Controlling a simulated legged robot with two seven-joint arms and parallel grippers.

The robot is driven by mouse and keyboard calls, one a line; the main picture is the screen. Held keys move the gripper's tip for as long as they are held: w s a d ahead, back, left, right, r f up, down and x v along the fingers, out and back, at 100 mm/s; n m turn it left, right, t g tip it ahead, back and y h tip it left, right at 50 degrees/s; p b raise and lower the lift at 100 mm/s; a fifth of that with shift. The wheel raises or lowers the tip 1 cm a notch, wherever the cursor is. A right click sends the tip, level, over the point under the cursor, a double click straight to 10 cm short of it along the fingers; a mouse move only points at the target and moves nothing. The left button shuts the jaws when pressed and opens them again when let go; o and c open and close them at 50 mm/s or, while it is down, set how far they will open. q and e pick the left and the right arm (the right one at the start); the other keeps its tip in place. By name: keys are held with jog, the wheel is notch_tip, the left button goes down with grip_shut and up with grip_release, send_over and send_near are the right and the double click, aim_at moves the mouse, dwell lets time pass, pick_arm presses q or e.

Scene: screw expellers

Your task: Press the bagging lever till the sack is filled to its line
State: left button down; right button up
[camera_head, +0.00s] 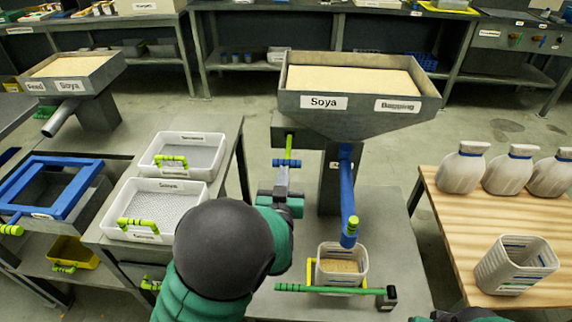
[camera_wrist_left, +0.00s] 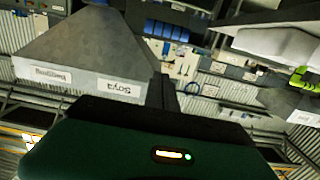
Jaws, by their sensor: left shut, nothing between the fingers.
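The bagging hopper (camera_head: 360,120), labelled Soya and Bagging, stands in the middle of the head view, full of pale meal. Its lever (camera_head: 289,148), green with a blue collar, hangs at its left. A blue spout (camera_head: 347,190) runs down to a white open sack (camera_head: 328,252) on the stand. Beige meal shows inside the sack; I cannot make out its line. My left gripper (camera_head: 282,176) is shut and empty, just below the lever's lower end; I cannot tell whether they touch. In the left wrist view the hopper (camera_wrist_left: 85,55) appears tilted.
A green bar (camera_head: 335,289) crosses in front of the sack. White trays (camera_head: 155,208) with green handles stand at left. At right, a wooden table (camera_head: 450,215) holds several filled sacks (camera_head: 465,170) and an empty-looking striped one (camera_head: 516,266).

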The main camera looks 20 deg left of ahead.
pick_arm(q)
jog(key=b, duration=0.2)
send_over(286, 163)
jog(key=s, duration=0.2)
jog(key=f, duration=0.3)
jog(key=f+b, duration=0.1)
jog(key=shift+w+d+f, duration=0.1)
jog(key=shift+d+f, duration=0.15)
jog(key=shift+d, duration=0.05)
